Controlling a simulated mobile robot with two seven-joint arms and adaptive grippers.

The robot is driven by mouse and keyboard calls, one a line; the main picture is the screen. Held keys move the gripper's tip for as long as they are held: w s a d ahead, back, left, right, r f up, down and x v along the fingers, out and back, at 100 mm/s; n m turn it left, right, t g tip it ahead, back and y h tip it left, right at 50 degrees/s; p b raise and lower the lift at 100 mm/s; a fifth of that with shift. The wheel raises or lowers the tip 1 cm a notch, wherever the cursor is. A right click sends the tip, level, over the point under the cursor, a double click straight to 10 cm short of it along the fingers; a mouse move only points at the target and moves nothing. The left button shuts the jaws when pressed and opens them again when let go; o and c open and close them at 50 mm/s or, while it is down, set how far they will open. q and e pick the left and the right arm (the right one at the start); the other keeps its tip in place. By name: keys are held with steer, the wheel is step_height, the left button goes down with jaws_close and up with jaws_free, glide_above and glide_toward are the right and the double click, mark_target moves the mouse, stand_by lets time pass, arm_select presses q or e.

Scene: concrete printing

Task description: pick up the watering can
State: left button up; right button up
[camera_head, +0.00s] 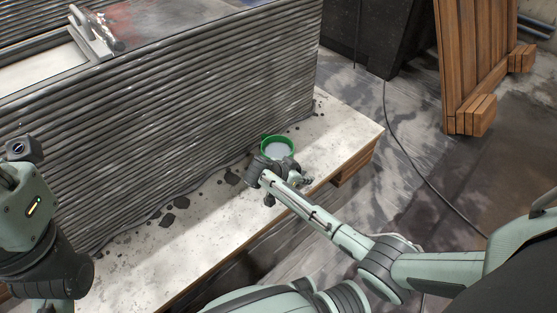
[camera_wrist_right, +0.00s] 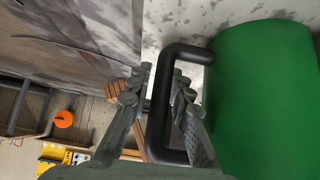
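The green watering can (camera_head: 277,140) stands on the pale slab beside the ribbed grey wall. In the right wrist view its green body (camera_wrist_right: 262,95) fills the right side, with a black loop handle (camera_wrist_right: 188,52) on its left. My right gripper (camera_head: 279,176) is at the near side of the can. In the right wrist view my right gripper (camera_wrist_right: 163,72) is open, with a finger on each side of the handle's upright bar. Whether either finger touches the bar is unclear. My left arm shows at the left edge of the head view, but its gripper does not.
The layered grey wall (camera_head: 180,105) rises close behind the can. Dark crumbs lie on the slab (camera_head: 215,215) along its foot. A cable (camera_head: 425,178) crosses the floor at right, near a wooden panel (camera_head: 480,60). An orange object (camera_wrist_right: 64,119) lies below.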

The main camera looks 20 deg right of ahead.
jaws_close()
